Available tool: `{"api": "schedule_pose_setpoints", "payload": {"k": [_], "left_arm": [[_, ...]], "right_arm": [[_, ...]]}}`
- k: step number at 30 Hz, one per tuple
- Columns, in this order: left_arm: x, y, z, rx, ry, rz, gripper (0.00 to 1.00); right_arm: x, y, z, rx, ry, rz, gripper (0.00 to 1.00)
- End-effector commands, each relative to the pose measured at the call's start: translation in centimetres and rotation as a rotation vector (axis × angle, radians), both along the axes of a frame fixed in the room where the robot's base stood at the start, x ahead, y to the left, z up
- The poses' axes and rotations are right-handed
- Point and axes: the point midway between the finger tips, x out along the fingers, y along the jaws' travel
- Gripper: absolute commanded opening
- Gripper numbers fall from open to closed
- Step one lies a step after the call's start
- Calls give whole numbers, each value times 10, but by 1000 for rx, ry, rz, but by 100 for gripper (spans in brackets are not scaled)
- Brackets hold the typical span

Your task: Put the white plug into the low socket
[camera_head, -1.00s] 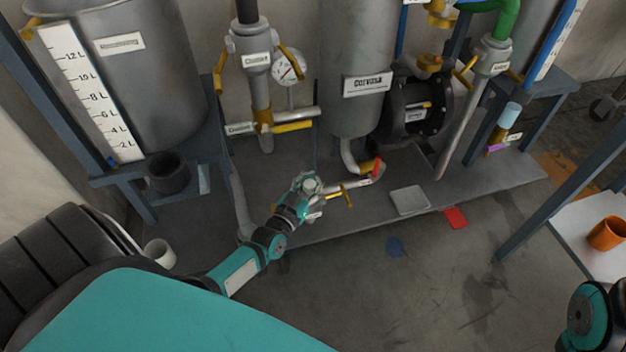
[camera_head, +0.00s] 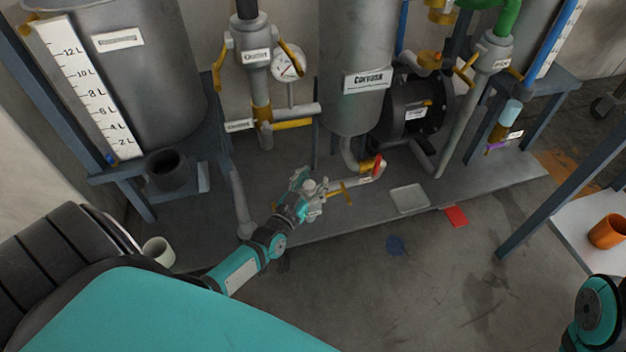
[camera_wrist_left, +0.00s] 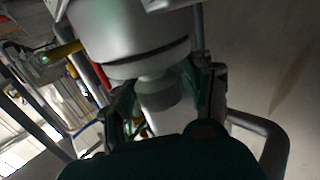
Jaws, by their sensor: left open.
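My left gripper (camera_head: 316,190) is open at the end of the low pipe with a yellow lever (camera_head: 341,190). A pale piece (camera_wrist_left: 160,92), likely the white plug, is between its fingers in the left wrist view. Beyond it is a wider pale grey cylinder (camera_wrist_left: 125,35), likely the low socket; the pale piece appears to meet its end. The fingers partly hide this piece, so I cannot tell how deep it sits. My right gripper is out of view.
The Corvasa tank (camera_head: 357,110) and black pump (camera_head: 415,108) stand behind. A grey plate (camera_head: 409,198) and red patch (camera_head: 456,216) lie to the right. An orange mug (camera_head: 607,232) is on a side table. The front floor is mostly clear.

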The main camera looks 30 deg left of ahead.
Motion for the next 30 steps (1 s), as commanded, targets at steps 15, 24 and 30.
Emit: {"api": "schedule_pose_setpoints", "payload": {"k": [15, 24, 30], "left_arm": [[-55, -4, -1, 0, 6, 0, 48], [-108, -9, 2, 1, 2, 0, 48], [-119, -9, 3, 0, 0, 0, 48]], "right_arm": [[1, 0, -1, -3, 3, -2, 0], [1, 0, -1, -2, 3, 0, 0], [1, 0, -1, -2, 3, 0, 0]]}}
